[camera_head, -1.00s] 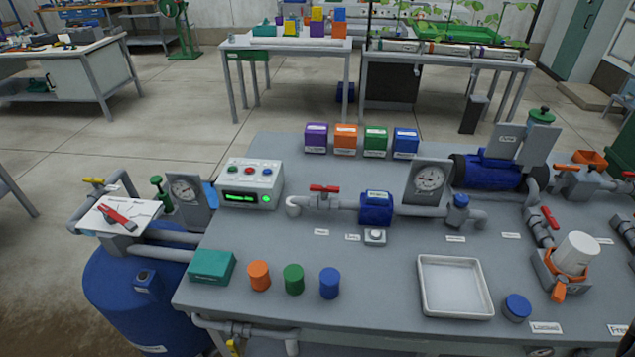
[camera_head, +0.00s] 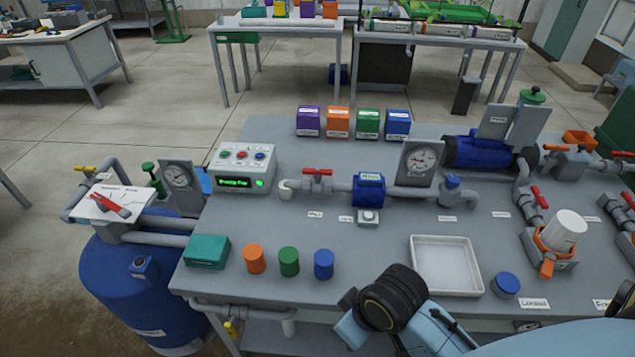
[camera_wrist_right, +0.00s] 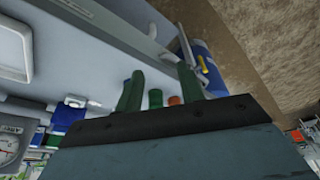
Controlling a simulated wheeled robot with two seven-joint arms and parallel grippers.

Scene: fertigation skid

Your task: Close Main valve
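Several red-handled valves show in the head view, and their labels are too small to read surely, so I cannot tell which is the Main valve. One valve (camera_head: 318,178) sits in the pipe left of the blue flow unit (camera_head: 369,189), its handle lying along the pipe. Others are the valve (camera_head: 540,197) on the right pipe and the valve (camera_head: 558,149) at the back right. My right gripper (camera_wrist_right: 159,82) is open and empty in the right wrist view. In the head view my right arm is over the table's front edge, well short of these valves. My left gripper is out of view.
A control box (camera_head: 242,168), a teal box (camera_head: 206,251) and orange, green and blue cylinders (camera_head: 289,261) stand on the left of the table. A white tray (camera_head: 446,291) and a white cup (camera_head: 568,226) are at the right. The blue tank (camera_head: 130,285) stands left.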

